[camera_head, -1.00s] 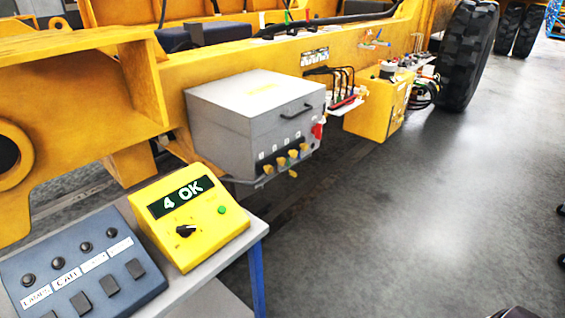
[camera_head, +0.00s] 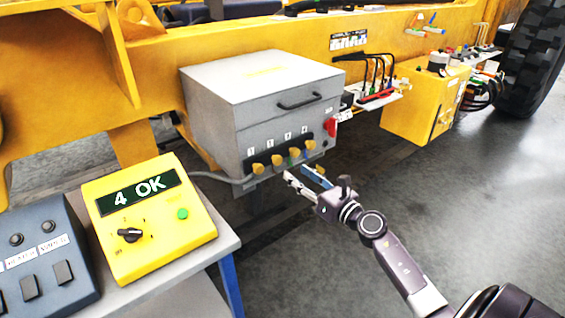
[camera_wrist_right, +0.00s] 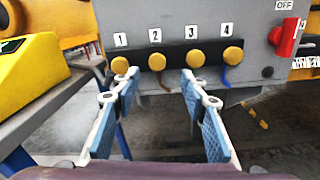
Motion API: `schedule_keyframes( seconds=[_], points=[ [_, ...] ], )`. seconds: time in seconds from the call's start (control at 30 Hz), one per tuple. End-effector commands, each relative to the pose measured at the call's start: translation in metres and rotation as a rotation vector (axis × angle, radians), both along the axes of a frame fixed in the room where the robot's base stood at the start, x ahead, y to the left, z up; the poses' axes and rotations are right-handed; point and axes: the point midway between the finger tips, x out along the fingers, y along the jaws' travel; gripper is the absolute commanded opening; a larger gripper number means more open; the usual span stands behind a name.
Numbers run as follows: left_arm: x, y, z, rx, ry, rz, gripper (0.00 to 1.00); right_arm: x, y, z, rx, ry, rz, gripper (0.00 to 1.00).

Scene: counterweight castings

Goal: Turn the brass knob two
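Several yellow, brass-coloured knobs sit in a row on a black strip on the grey box's front, under labels 1 to 4. Knob two (camera_head: 277,160) is second from the left; it also shows in the right wrist view (camera_wrist_right: 157,61). Knob one (camera_wrist_right: 120,65) is left of it and knob three (camera_wrist_right: 196,58) right. My right gripper (camera_head: 298,175) is open and empty, just below and in front of the row. In the wrist view its blue-padded fingers (camera_wrist_right: 157,88) are spread either side of knob two's line, apart from it. My left gripper is not in view.
The grey box (camera_head: 265,85) has a red switch (camera_head: 330,127) at its right, marked OFF in the wrist view. A yellow tester (camera_head: 150,220) reading "4 OK" and a dark button panel (camera_head: 40,255) stand on a bench at left. Open floor lies right.

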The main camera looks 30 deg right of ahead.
Motion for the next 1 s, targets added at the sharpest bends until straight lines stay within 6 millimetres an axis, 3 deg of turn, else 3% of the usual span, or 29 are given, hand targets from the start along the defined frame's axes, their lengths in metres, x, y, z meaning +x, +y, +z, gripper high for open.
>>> schedule_keyframes(
  seconds=[0.3,0.53,0.77,1.0],
  points=[
    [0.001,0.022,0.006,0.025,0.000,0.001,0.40,0.039,0.003,0.002,0.001,-0.003,-0.001,0.40],
    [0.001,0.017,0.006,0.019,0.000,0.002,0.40,0.067,0.005,0.001,0.002,-0.002,-0.002,0.40],
    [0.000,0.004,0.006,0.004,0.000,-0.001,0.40,0.076,0.006,0.000,0.003,0.000,0.000,0.40],
    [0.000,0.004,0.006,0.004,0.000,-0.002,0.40,0.076,0.006,0.000,0.003,0.000,-0.001,0.38]
  ],
)
